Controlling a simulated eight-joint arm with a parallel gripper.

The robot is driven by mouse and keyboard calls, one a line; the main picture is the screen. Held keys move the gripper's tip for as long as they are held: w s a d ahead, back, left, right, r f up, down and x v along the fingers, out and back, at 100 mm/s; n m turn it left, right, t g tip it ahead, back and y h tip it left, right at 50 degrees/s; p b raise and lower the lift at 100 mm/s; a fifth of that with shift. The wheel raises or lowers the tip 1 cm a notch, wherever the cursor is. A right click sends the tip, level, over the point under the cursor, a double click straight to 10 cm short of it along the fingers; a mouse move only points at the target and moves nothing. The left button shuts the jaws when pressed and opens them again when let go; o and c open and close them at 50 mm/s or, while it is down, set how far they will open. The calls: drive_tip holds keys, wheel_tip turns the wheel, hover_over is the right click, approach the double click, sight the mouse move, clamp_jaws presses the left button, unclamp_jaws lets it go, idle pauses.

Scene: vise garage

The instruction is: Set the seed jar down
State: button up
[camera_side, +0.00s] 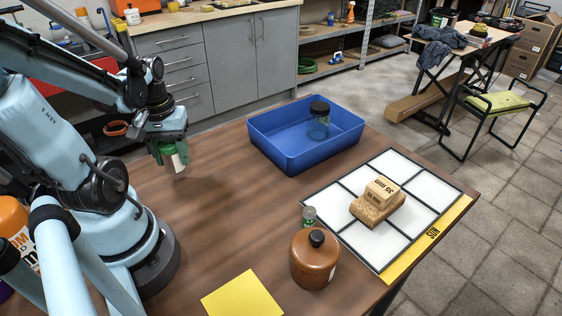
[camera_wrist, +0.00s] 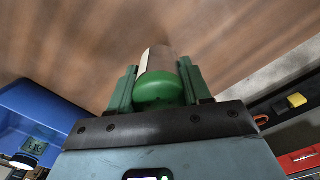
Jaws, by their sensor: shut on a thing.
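The seed jar (camera_side: 176,163) has a pale body and a green lid, and my gripper (camera_side: 170,148) is shut on it at the left of the side view. It appears to hang above the brown table (camera_side: 232,222), with a soft shadow below and to its right. In the wrist view the green lid (camera_wrist: 159,88) sits between the two green fingers of my gripper (camera_wrist: 157,85), and the pale body (camera_wrist: 157,58) points away toward the wood. The jar's far end is hard to make out there.
A blue bin (camera_side: 272,150) holds a jar with a black lid (camera_side: 319,120). The table's middle is clear.

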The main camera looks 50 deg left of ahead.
sight(175, 167)
drive_tip(key=shift+f, duration=1.9)
drive_tip(key=shift+f, duration=0.15)
drive_tip(key=o, duration=1.1)
drive_tip(key=shift+c, duration=0.2)
drive_tip(key=shift+r, duration=6.1)
drive_tip(key=w+d+m+t, duration=0.7)
drive_tip(key=w+d+m, duration=0.4)
drive_tip(key=w+d, duration=0.3)
drive_tip(key=shift+d+r, duration=0.15)
drive_tip(key=shift+d, duration=0.95)
